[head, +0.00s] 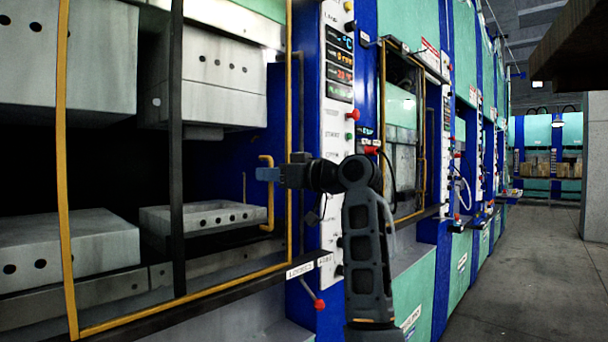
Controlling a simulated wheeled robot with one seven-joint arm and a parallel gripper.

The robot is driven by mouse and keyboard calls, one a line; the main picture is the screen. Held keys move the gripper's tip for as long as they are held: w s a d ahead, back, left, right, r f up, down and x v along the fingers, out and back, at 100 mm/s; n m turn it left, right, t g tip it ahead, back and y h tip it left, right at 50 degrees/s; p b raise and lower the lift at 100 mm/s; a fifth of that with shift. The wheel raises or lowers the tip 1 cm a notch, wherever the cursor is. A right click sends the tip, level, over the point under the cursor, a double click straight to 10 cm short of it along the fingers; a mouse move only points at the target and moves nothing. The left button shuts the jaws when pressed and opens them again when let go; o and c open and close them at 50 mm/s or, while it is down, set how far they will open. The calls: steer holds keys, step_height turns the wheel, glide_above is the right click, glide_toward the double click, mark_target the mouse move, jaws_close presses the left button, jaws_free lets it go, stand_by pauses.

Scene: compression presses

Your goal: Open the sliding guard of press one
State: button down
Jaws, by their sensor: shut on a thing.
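The sliding guard (182,300) is a thin yellow frame in front of the nearest press, which I take to be press one. Its bottom bar runs along the dark rail, and its left upright stands at the far left of the head view. A yellow bar handle (268,212) sits near the frame's right upright. My gripper (268,174) reaches in from the right at the handle's upper part and is shut on it. The fingers hide the part of the handle they hold. Grey platens (60,248) with holes show behind the frame.
A white control panel (338,130) with displays and buttons stands right of the guard, close to my arm. A red-tipped lever (319,304) sticks out below. A second guarded press (404,130) stands beyond. The concrete aisle floor (530,270) at right is clear.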

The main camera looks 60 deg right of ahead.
steer(key=w+a+p, duration=0.1)
steer(key=w+a, duration=0.1)
steer(key=a, duration=0.6)
steer(key=w+a+p, duration=0.1)
steer(key=w+a, duration=0.1)
steer(key=a, duration=0.7)
steer(key=w+a+p, duration=0.1)
steer(key=w+a, duration=0.1)
steer(key=a, duration=0.6)
steer(key=shift+a+r+p, duration=0.1)
steer(key=shift+a+p, duration=0.2)
steer(key=shift+p, duration=0.1)
steer(key=c, duration=1.3)
jaws_free()
steer(key=shift+c, duration=0.2)
steer(key=b, duration=0.1)
glide_toward(132, 179)
steer(key=shift+s+a, duration=0.1)
steer(key=shift+s, duration=0.65)
